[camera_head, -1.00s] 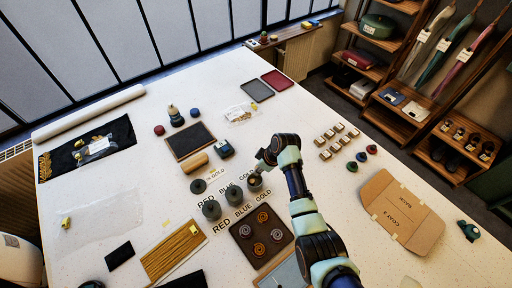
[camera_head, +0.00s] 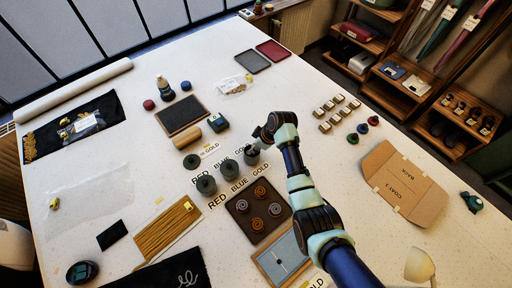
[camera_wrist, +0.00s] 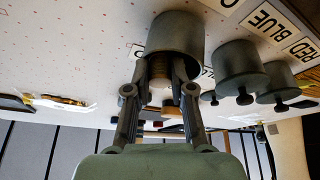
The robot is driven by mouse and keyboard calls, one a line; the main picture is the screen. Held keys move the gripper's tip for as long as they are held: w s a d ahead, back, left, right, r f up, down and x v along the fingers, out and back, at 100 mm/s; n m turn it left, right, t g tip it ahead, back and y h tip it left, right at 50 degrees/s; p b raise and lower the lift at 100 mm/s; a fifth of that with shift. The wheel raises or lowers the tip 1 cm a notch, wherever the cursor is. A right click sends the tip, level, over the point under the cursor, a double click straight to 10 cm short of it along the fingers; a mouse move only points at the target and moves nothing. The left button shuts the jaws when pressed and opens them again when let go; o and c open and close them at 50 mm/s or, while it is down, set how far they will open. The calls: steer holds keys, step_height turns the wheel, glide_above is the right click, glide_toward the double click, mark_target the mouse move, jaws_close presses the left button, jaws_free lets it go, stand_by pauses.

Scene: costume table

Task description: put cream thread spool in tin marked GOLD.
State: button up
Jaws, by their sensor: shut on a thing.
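The GOLD tin (camera_head: 251,157) is a grey, open cylinder, rightmost of three tins in the head view. It is also large at the top of the wrist view (camera_wrist: 178,34), which appears upside down. My gripper (camera_head: 258,138) is just above this tin's mouth. In the wrist view my gripper (camera_wrist: 163,66) is shut on the cream thread spool (camera_wrist: 159,70), which shows between the fingers at the tin's mouth. How far the spool is inside the rim I cannot tell. The spool is hidden in the head view.
The BLUE tin (camera_head: 229,169) and RED tin (camera_head: 206,186) stand beside it, with knobbed lids. A dark round lid (camera_head: 192,162) lies left of the tins. A brown tray (camera_head: 240,212) with coiled pieces is in front. Several small boxes (camera_head: 337,110) stand to the right.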

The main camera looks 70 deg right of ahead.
steer(key=shift+s+a+f, duration=0.15)
steer(key=shift+a+f, duration=0.2)
steer(key=shift+f, duration=0.35)
steer(key=o, duration=0.9)
steer(key=shift+a, duration=0.1)
steer(key=shift+o, duration=0.2)
steer(key=shift+a+f, duration=0.1)
steer(key=shift+a, duration=0.05)
steer(key=shift+r, duration=0.3)
steer(key=r+p, duration=0.7)
steer(key=r, duration=0.1)
steer(key=shift+d+r+p, duration=0.1)
steer(key=shift+d+p, duration=0.1)
steer(key=shift+p, duration=0.1)
